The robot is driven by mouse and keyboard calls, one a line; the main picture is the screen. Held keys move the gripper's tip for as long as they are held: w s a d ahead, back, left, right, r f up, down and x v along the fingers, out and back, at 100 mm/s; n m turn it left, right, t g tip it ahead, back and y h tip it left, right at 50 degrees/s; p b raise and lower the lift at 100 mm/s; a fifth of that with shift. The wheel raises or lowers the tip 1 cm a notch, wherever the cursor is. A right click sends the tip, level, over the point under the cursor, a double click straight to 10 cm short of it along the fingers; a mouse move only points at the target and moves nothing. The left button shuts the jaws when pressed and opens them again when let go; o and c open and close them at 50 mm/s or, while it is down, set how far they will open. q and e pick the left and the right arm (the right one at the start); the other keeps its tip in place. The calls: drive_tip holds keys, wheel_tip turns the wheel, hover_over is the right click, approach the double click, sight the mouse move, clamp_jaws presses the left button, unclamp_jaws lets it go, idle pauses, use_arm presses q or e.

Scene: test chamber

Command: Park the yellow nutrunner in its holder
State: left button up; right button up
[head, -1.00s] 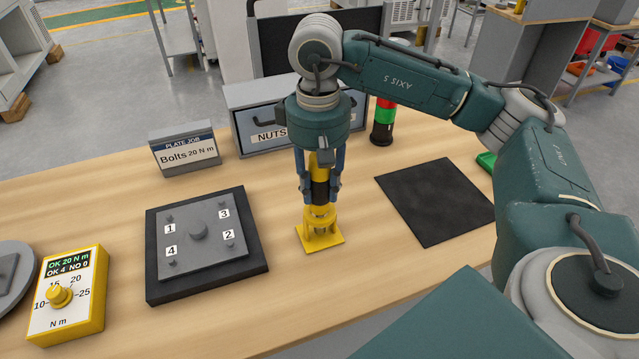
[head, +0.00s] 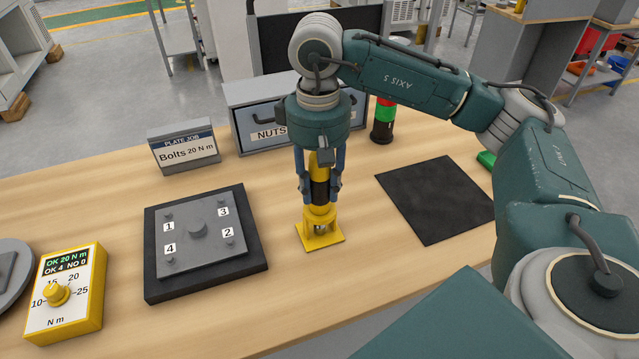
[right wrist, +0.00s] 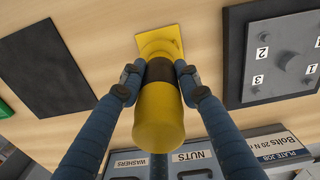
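The yellow nutrunner (head: 321,191), with a black band around its middle, stands upright over its yellow holder (head: 335,239), which has a square base plate on the bench. The nutrunner's lower end meets the holder's upright part; I cannot tell whether it is fully seated. My left gripper is not in view.
A dark base with a grey numbered plate (head: 196,262) lies left of the holder, and a black mat (head: 437,200) lies right. A yellow torque box (head: 66,297) stands front left. The plate job sign (head: 184,151), nuts drawer unit (head: 245,100) and signal light (head: 383,122) stand behind.

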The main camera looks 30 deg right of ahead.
drive_tip(key=o, duration=0.4)
drive_tip(key=shift+c, duration=0.2)
wheel_tip(320, 180, up, 12)
drive_tip(key=shift+a+r, duration=0.1)
